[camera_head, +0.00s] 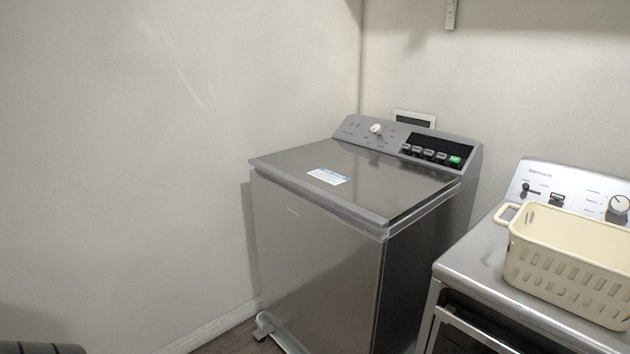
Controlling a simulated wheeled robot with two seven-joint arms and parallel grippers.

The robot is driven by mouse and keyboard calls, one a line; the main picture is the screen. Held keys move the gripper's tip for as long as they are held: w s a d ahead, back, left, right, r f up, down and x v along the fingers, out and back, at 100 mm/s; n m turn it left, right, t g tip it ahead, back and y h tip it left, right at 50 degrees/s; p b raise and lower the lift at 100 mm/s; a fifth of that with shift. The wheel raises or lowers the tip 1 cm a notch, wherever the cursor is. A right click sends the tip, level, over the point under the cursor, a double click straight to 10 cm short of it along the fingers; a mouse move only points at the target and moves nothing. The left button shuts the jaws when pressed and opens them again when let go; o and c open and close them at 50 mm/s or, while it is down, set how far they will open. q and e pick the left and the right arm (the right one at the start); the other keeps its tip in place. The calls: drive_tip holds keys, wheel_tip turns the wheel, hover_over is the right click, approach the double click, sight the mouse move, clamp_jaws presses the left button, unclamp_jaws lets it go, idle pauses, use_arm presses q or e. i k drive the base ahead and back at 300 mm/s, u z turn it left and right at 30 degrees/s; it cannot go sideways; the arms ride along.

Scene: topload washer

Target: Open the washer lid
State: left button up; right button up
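The grey top-load washer (315,250) stands in the middle of the view, in the corner of the room. Its lid (375,182) lies flat and shut on top, with a white and blue label on it. The control panel (410,143) with a round knob and several buttons rises behind the lid. Neither of my grippers shows in the view. A dark ribbed shape at the bottom left corner is too cut off to identify.
A second appliance (470,262) with its own knob panel stands to the right of the washer. A cream basket (565,262) sits on its top. A strip of floor shows at the washer's front left.

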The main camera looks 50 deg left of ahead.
sight(378, 189)
drive_tip(key=u, duration=1.65)
drive_tip(key=k, duration=0.55)
drive_tip(key=u, duration=1.1)
drive_tip(key=i, duration=2.35)
drive_tip(key=z, duration=1.1)
